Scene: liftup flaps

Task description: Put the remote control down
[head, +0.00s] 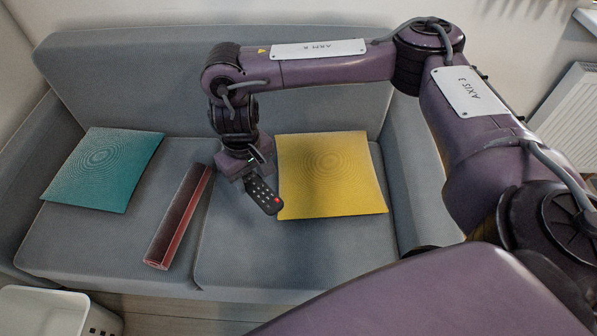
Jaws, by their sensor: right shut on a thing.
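The remote control (263,194) is black with pale buttons and a red button near its lower end. My right gripper (251,177) is shut on its upper end, and the remote points down and to the right. It shows in front of the grey sofa (235,240), between a red box and a yellow cushion. I cannot tell how far it is above the seat. The fingertips are partly hidden by the gripper body and the remote. My left gripper is not in view.
A yellow cushion (330,175) lies right of the remote. A long dark red box (180,215) lies on the seat to the left, and a teal cushion (103,168) is farther left. The front right seat is bare. A white basket (45,312) stands at the lower left.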

